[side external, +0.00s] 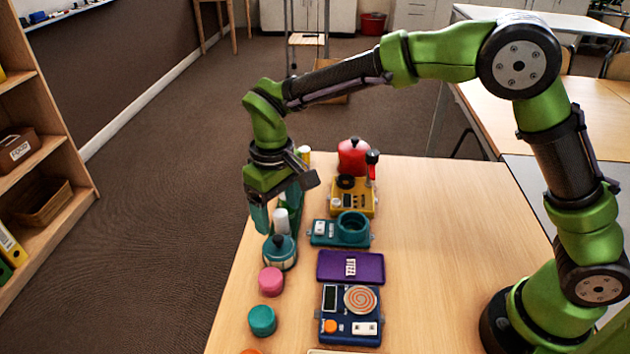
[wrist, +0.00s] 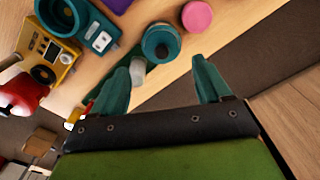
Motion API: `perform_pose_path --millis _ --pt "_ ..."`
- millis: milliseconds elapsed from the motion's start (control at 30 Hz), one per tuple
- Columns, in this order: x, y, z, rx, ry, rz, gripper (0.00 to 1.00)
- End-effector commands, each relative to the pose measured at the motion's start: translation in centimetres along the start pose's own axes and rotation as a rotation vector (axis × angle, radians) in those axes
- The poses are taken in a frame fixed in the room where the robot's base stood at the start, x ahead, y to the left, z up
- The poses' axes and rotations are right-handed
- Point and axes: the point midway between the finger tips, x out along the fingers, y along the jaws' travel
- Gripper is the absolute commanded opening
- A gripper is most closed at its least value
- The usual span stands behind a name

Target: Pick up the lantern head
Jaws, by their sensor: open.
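A teal, round piece with a pale band and a dark knobbed top, which looks like the lantern head (side external: 280,254), stands near the table's left edge. It also shows in the wrist view (wrist: 160,42), just beyond the fingertips. My gripper (side external: 276,222) is open above and slightly behind it, with nothing held. In the wrist view my gripper (wrist: 165,64) has its two teal fingers spread wide. A white-topped cylinder (side external: 281,219) stands close behind the teal piece, and in the wrist view it shows beside the left finger.
A pink cylinder (side external: 271,281) and a teal cylinder (side external: 262,320) stand nearer the front. To the right are a teal base with a ring (side external: 325,236), a purple tray (side external: 372,266), a blue unit (side external: 335,333), a yellow unit (side external: 343,207) and a red domed piece (side external: 353,157).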

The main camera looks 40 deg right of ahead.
Motion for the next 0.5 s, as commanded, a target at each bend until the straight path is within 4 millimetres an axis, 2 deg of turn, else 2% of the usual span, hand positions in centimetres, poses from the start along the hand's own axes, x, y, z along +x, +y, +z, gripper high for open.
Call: perform_pose_path --millis 33,200,500 --pt "1.3 0.0 0.1 0.0 -0.005 0.001 0.77" --pt "4.3 0.0 0.0 0.001 -0.003 0.0 0.77" --pt "6.8 -0.1 -0.1 0.001 -0.002 0.0 0.77"
